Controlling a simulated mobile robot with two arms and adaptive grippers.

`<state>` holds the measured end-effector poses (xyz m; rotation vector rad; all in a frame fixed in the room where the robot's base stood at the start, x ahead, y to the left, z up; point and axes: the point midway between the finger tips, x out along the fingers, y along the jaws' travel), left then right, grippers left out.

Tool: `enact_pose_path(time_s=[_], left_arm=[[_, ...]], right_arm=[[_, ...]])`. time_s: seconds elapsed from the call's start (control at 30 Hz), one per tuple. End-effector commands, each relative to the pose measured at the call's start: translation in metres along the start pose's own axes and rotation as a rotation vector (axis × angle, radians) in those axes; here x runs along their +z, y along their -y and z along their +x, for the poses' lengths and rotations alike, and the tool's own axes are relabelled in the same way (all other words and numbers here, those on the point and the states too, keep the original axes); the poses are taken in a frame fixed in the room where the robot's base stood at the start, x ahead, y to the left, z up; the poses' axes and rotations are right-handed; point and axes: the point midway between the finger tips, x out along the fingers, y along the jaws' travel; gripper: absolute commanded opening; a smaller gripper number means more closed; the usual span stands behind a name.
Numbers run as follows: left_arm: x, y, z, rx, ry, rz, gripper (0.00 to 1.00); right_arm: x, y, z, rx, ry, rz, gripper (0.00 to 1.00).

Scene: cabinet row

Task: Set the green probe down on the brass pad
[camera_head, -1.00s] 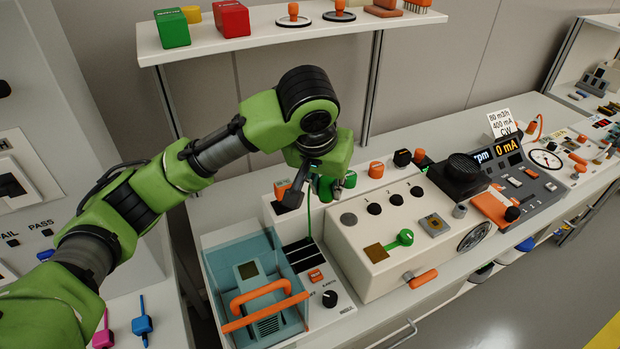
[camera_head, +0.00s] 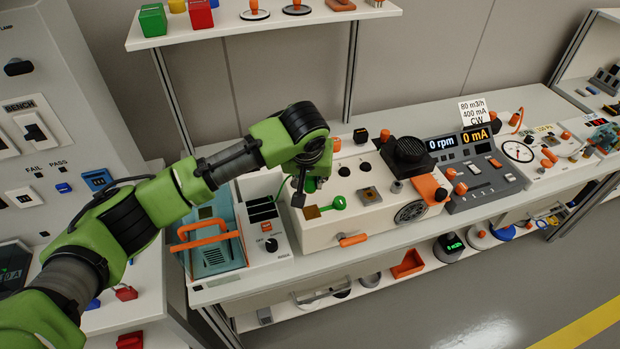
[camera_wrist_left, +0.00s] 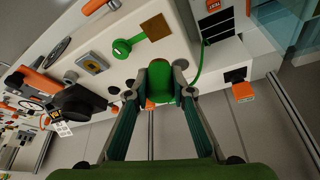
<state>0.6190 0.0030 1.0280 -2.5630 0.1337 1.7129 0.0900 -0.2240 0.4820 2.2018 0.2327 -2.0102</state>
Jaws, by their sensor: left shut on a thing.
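My left gripper (camera_head: 305,190) hangs over the left end of the cream console (camera_head: 330,233). In the left wrist view it (camera_wrist_left: 160,82) is shut on the green probe (camera_wrist_left: 160,90), with a finger on each side. A green lead runs up from beside the probe. The brass pad (camera_head: 312,212) is a small square on the console top, just in front of the gripper. In the left wrist view the brass pad (camera_wrist_left: 156,27) is bare, above and apart from the probe. My right gripper is out of view.
A green knob with a short arm (camera_head: 338,203) sits right beside the pad. A shelf (camera_head: 260,22) hangs above and behind.

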Motion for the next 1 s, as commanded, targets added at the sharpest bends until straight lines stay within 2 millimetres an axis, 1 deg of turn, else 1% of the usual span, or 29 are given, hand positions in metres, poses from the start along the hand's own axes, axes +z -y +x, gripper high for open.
enact_pose_path(time_s=[0.03,0.17,0.47,0.53,0.8,1.0], left_arm=[[0.003,0.0,0.007,0.001,-0.001,0.001,0.0],[0.007,0.0,0.018,0.001,-0.002,0.001,0.0],[0.018,0.0,0.043,0.001,-0.002,0.0,0.0],[0.02,0.0,0.046,0.001,0.002,-0.001,0.0],[0.029,-0.001,0.069,0.001,0.001,0.001,0.0],[0.033,0.0,0.077,0.001,0.001,0.0,0.0]], right_arm=[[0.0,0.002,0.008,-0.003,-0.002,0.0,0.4],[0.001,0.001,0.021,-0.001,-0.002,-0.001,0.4],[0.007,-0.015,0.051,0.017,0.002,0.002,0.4],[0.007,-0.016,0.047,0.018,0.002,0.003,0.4],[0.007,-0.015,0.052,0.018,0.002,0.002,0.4],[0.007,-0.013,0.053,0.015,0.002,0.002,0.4]])
